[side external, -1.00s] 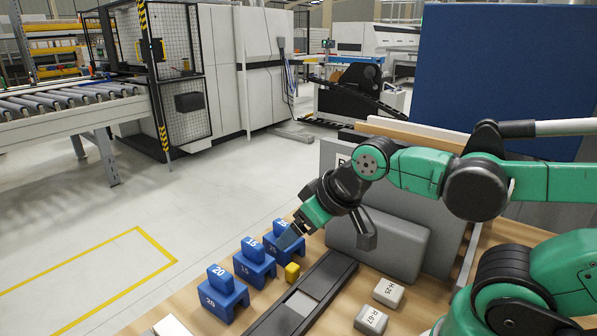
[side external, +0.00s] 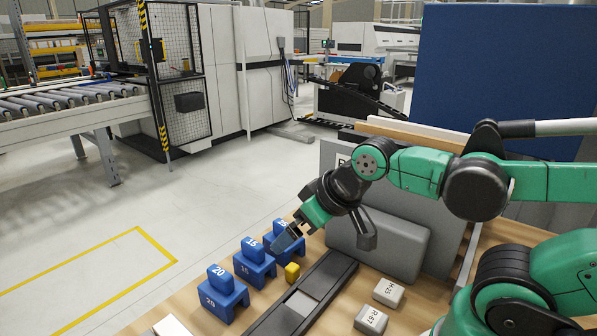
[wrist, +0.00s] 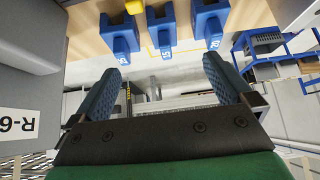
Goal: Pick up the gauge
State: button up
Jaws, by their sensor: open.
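Three blue numbered blocks stand in a row on the wooden bench; I cannot tell which is the gauge. In the side view they are the 20 block (side external: 221,294), the 15 block (side external: 254,264) and a third (side external: 277,253), partly hidden behind my gripper, its number unclear. My gripper (side external: 293,240) is open and tilted down over this third block, touching or apart I cannot tell. In the wrist view my gripper (wrist: 160,70) has nothing between its fingers; the third block (wrist: 120,32), the 15 block (wrist: 162,30) and the 20 block (wrist: 210,22) lie beyond the fingertips.
A small yellow block (side external: 292,272) sits between the blue blocks and a dark rail (side external: 318,287). Grey blocks marked H-25 (side external: 388,292) and R-67 (side external: 371,319) lie right of the rail. A large grey padded block (side external: 385,245) stands close behind my gripper.

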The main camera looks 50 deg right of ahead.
aim_at(281, 222)
jog(key=w+d+f+g, duration=0.2)
jog(key=w, duration=0.1)
jog(key=w+d+f+g, duration=0.2)
jog(key=w, duration=0.2)
jog(key=w+d+f+m+g, duration=0.1)
jog(key=w+d+f+g, duration=0.1)
jog(key=w+d, duration=0.1)
jog(key=shift+w+d+g, duration=0.1)
jog(key=shift+w+g, duration=0.15)
jog(key=shift+g, duration=0.15)
jog(key=shift+w+d+f, duration=0.15)
jog(key=shift+f, duration=3.05)
jog(key=c, duration=1.3)
